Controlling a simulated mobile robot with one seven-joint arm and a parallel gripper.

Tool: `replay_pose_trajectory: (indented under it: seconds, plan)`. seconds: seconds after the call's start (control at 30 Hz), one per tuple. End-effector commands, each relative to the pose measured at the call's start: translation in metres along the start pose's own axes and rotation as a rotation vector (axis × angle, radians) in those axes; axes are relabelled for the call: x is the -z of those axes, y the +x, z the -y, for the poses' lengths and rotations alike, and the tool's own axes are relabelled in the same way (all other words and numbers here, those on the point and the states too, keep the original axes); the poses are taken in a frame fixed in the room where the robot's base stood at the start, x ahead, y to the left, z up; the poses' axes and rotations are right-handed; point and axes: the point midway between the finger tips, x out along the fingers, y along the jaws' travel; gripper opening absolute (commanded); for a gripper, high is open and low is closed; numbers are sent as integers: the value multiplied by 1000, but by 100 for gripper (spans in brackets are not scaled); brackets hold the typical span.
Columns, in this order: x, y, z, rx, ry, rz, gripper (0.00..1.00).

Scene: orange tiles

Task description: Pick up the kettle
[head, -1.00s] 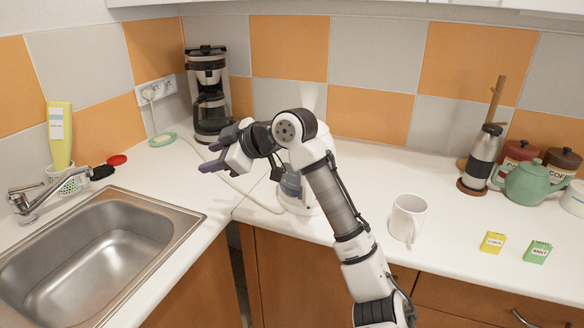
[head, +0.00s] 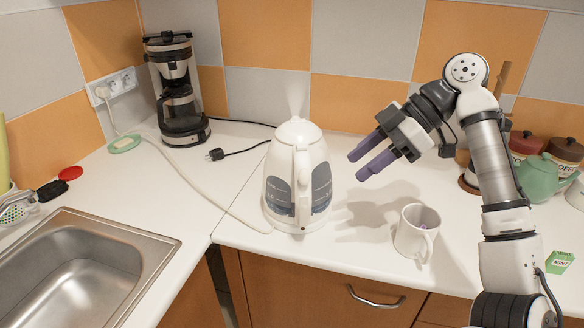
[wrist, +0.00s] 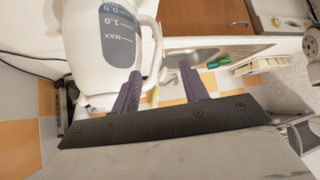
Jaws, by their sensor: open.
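The white kettle (head: 283,163) stands upright on the counter, with blue-grey level windows low on its sides and faint steam above it. Its handle (head: 302,168) faces the head camera. My gripper (head: 356,166) is open and empty to the right of the kettle, its two purple fingers pointing left toward it with a visible gap. In the wrist view, the kettle (wrist: 88,60) fills the upper left, and its handle appears between the two fingertips (wrist: 158,70). The kettle's lower part is out of the wrist view.
A white mug (head: 408,240) with something purplish inside stands right of the kettle, below my gripper. A coffee maker (head: 178,85) stands at the back left. A white cord (head: 190,185) crosses the counter to the kettle. The sink (head: 85,265) is at left; a green teapot (head: 540,180) is at right.

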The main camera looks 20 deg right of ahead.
Motion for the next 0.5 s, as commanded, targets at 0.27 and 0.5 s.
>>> replay_pose_trajectory:
  seconds: [0.27, 0.5]
  plan:
    - [0, 39, 0, 4, -3, -3, 44]
    - [1, 75, -1, 3, -3, -3, 44]
